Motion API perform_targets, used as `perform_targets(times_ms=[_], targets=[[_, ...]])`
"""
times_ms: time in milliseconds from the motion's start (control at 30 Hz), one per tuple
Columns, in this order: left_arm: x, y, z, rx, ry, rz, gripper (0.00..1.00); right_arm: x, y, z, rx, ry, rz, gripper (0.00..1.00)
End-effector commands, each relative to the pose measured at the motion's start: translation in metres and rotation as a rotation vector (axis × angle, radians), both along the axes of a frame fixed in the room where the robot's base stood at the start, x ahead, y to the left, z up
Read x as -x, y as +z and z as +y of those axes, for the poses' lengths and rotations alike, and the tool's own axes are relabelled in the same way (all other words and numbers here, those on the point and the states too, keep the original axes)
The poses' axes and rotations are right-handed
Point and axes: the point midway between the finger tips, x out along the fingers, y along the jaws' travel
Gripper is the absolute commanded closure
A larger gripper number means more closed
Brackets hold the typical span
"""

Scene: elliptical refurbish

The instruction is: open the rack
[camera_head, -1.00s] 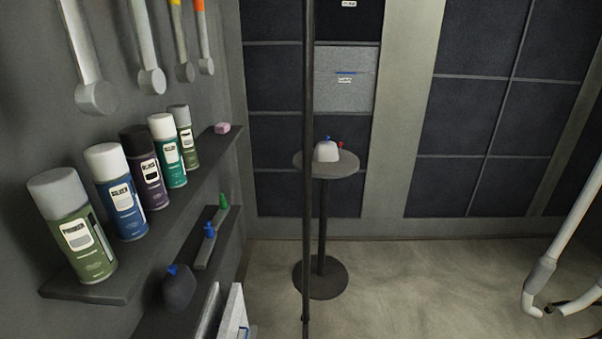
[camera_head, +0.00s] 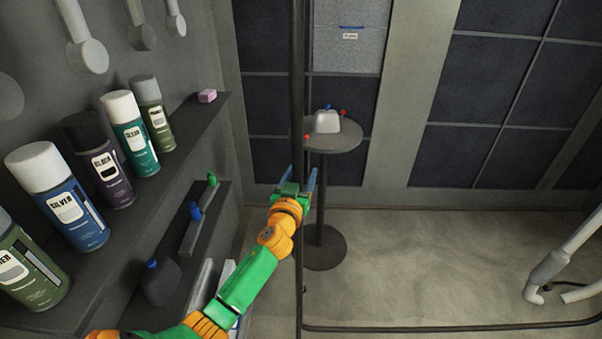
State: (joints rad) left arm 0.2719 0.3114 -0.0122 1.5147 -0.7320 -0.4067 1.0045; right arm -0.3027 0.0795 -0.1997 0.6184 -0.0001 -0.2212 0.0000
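A thin dark vertical post (camera_head: 298,90) runs down the middle of the view and meets a low dark rail along the floor at the lower right. I cannot tell for sure that this frame is the rack. My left gripper (camera_head: 301,178), on a green and orange arm from the lower left, is at the post about halfway down. Its blue-tipped fingers stand apart on either side of the post in the picture. Whether they touch it is not clear. My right gripper is out of view.
A wall shelf with several spray cans (camera_head: 127,133) is on the left. A round table (camera_head: 345,140) with a pale rounded object (camera_head: 326,122) stands behind the post. White pipes (camera_head: 560,262) are at the right. The floor (camera_head: 420,260) between is clear.

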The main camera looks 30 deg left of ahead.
Motion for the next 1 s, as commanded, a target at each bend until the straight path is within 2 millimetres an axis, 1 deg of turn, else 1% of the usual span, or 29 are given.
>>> perform_targets(times_ms=[100, 267, 300, 367, 400, 467, 500, 533, 1000], targets=[[-0.0036, 0.0001, 0.0011, 0.000, -0.001, 0.000, 0.37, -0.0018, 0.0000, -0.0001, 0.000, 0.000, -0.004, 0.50], [-0.0035, -0.0002, 0.0011, 0.000, -0.001, 0.000, 0.37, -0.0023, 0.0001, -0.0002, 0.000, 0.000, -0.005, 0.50], [-0.0034, -0.0002, 0.0011, 0.000, -0.001, 0.001, 0.40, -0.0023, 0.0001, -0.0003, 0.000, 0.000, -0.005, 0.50], [-0.0034, -0.0003, 0.0011, 0.000, -0.001, 0.001, 0.56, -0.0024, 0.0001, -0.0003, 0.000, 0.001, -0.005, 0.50], [-0.0034, -0.0003, 0.0011, 0.000, -0.001, 0.001, 0.67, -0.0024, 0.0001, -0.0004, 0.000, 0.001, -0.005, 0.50], [-0.0034, -0.0003, 0.0010, 0.000, -0.001, 0.001, 0.83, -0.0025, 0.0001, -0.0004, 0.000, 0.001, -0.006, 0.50], [-0.0034, -0.0004, 0.0010, 0.000, -0.001, 0.001, 0.94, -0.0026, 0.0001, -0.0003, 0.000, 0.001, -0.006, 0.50], [-0.0034, -0.0004, 0.0010, 0.000, -0.001, 0.001, 1.00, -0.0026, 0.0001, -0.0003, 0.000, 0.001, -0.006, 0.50], [-0.0032, -0.0006, 0.0011, 0.000, -0.001, 0.001, 1.00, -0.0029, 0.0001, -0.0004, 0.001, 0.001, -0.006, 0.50]])
